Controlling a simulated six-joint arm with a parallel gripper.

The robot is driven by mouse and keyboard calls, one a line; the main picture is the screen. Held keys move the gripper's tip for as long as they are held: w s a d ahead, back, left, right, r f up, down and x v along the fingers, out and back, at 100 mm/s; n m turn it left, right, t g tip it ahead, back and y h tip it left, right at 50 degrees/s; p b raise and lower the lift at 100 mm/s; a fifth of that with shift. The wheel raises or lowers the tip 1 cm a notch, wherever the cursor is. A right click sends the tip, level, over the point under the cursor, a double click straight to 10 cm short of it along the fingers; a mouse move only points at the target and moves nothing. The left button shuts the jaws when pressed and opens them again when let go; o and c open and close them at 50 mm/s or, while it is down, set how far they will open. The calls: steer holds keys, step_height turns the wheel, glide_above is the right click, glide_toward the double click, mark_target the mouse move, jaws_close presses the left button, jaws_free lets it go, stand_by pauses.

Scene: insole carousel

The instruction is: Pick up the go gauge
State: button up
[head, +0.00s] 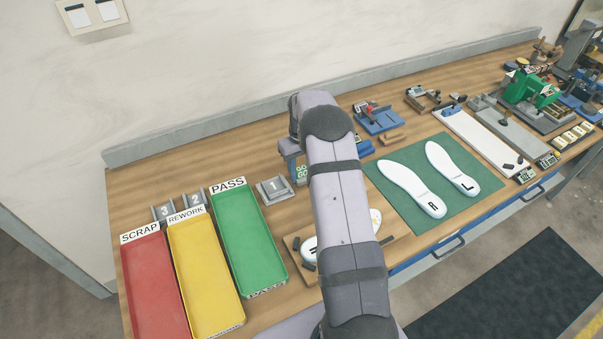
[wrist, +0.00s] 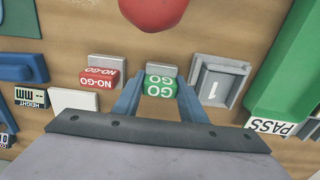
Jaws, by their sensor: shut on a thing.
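The go gauge (wrist: 161,86) is a green block with white "GO" lettering, upside down in the wrist view. It sits between the two blue fingers of my gripper (wrist: 160,98), which is shut on it. A grey part (wrist: 163,70) shows just behind it; I cannot tell whether the gauge is clear of the table. In the head view the green go gauge (head: 301,173) shows beside my gripper (head: 291,168), partly hidden by my arm. The red no-go gauge (wrist: 98,79) lies to the left in the wrist view, apart from my gripper.
A grey block marked 1 (wrist: 218,82) stands close to the right finger. A red round thing (wrist: 153,8) is at the top of the wrist view. Green PASS (head: 249,248), yellow REWORK (head: 206,278) and red SCRAP (head: 158,285) trays lie to the left.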

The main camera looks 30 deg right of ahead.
mark_target(300, 168)
step_height(300, 168, up, 9)
steer(key=b, duration=0.3)
steer(key=shift+r, duration=0.55)
steer(key=shift+a+r, duration=0.1)
steer(key=shift+a, duration=0.1)
steer(key=a+p, duration=0.7)
steer(key=a, duration=0.2)
steer(key=shift+w+f, duration=0.1)
steer(key=shift+f, duration=0.15)
steer(key=shift+f+b, duration=1.75)
steer(key=shift+f, duration=1.35)
